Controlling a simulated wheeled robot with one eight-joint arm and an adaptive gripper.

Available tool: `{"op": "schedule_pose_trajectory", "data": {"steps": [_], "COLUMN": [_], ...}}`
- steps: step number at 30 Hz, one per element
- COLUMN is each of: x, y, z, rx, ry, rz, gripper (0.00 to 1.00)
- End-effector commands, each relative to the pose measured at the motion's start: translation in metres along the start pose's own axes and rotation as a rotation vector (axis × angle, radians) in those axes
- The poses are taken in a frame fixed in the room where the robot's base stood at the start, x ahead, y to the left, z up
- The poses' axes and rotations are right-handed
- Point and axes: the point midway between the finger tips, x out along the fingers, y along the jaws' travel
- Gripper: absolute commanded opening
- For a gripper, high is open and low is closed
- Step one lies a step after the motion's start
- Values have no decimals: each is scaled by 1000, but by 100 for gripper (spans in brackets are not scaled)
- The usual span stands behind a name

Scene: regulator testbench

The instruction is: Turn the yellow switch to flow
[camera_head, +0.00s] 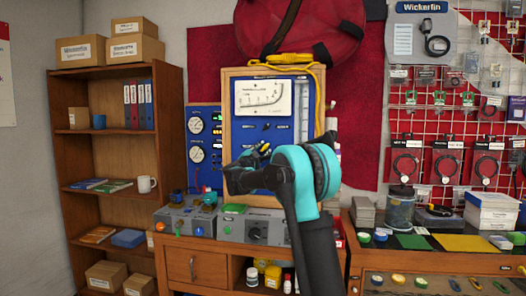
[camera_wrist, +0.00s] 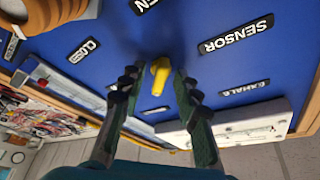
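The yellow switch (camera_wrist: 160,76) is a small knob on a blue panel (camera_wrist: 225,70) in the wrist view. My gripper (camera_wrist: 157,82) is open, with one finger on each side of the switch and a visible gap to each. I cannot tell how deep the fingertips reach around it. Labels reading SENSOR, EXHALE and CLOSED, and one partly cut off ending in EN, surround it; no FLOW label is readable. In the head view, my gripper (camera_head: 262,152) is at the blue panel (camera_head: 255,128) below the white gauge (camera_head: 264,98), and my arm hides the panel's lower part.
A wooden frame (camera_head: 228,100) borders the panel, with a yellow cable (camera_head: 318,95) hanging over its upper right. A red bag (camera_head: 300,30) sits above. A second blue gauge panel (camera_head: 203,140) is on the left. Grey boxes (camera_head: 190,220) stand on the bench below.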

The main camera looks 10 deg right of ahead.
Motion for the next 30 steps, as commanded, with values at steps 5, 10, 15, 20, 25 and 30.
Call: {"op": "schedule_pose_trajectory", "data": {"steps": [5, 10, 15, 20, 25, 30], "x": [-13, -45, -80, -104, -118, -120], "y": [0, -1, -1, -1, 0, 0], "z": [0, 1, 1, 1, 0, 0], "rx": [1, 2, 1, 1, 0, 0], "ry": [0, -2, -2, -2, 0, 0], "rz": [-1, -1, -2, -2, 0, 0], "gripper": [32, 32, 32, 32, 32, 32]}}
